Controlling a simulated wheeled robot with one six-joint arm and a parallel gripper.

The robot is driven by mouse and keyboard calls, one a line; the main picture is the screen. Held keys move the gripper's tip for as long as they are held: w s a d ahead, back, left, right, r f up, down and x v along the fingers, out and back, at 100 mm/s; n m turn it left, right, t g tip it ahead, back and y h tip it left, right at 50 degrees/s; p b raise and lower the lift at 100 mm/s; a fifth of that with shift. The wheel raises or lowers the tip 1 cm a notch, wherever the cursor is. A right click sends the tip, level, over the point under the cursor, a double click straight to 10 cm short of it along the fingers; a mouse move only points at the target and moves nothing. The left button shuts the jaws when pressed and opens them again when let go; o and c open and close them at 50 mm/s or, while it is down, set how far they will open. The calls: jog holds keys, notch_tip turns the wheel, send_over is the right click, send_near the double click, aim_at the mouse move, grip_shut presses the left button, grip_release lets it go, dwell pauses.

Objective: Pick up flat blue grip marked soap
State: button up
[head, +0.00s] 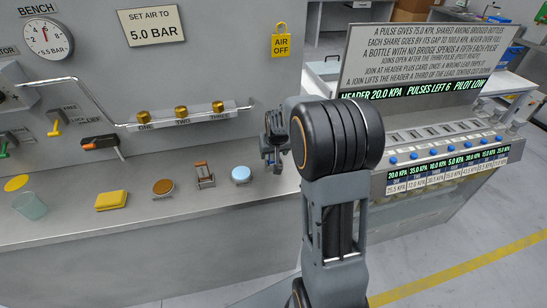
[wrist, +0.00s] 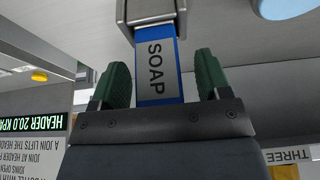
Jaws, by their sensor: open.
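The flat blue grip marked SOAP (wrist: 157,68) shows in the wrist view, extending from a grey metal block (wrist: 150,12). My gripper (wrist: 162,78) is open, with a green finger on each side of the grip and a visible gap on both sides. The grip's near end reaches the dark palm edge in the picture; I cannot tell if they touch. In the head view my gripper (head: 273,142) is beside the bench's right end, and I cannot make out the grip there.
On the bench shelf (head: 140,222) lie a yellow sponge (head: 111,200), a brown round pad (head: 163,187), a small rack-like item (head: 204,174) and a pale blue disc (head: 241,174). A cup (head: 31,206) stands far left. A panel with blue buttons (head: 440,152) is at right.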

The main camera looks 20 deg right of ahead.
jog(key=shift+c, duration=0.3)
jog(key=c, duration=1)
jog(key=shift+o, duration=0.2)
jog(key=shift+r, duration=0.1)
